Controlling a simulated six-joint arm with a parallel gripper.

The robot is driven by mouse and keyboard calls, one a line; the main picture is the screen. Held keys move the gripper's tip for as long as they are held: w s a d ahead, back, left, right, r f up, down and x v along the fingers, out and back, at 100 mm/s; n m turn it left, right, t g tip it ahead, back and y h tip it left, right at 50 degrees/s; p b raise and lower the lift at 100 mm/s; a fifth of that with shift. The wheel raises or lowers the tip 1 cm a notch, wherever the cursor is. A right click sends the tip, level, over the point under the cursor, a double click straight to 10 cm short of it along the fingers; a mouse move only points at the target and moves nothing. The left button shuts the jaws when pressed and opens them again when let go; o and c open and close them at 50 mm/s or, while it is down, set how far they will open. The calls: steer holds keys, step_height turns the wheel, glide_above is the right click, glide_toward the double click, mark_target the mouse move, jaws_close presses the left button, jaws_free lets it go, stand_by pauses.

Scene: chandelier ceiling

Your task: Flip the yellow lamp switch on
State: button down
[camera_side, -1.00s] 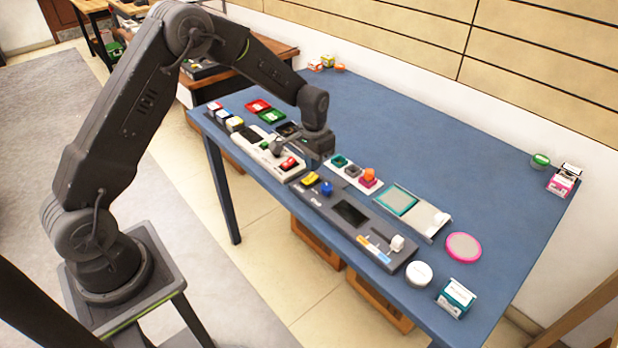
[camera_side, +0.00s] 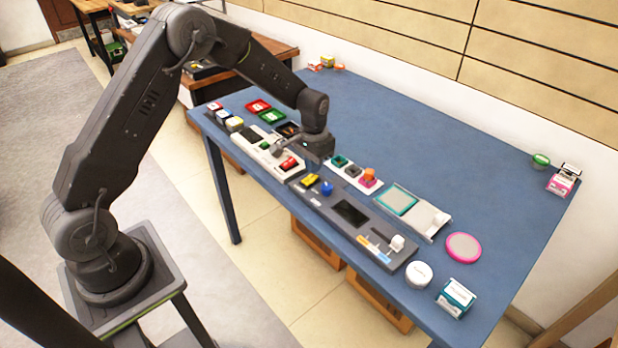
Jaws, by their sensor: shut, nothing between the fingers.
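The yellow switch (camera_side: 311,180) sits at the left end of a long dark grey panel (camera_side: 336,198), beside a blue round knob (camera_side: 327,188). I cannot tell the switch's position at this size. My gripper (camera_side: 277,149) is shut and empty. A lamp that the switch would light cannot be made out clearly.
Behind the grey panel are a small white strip with green, grey and orange knobs (camera_side: 353,171) and a teal-framed pad (camera_side: 396,199). Red and green trays (camera_side: 265,111) lie at the left. The blue table's (camera_side: 420,130) back half is mostly clear.

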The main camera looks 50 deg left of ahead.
steer(key=shift+f, duration=1)
stand_by(0.4)
steer(key=shift+r, duration=3.55)
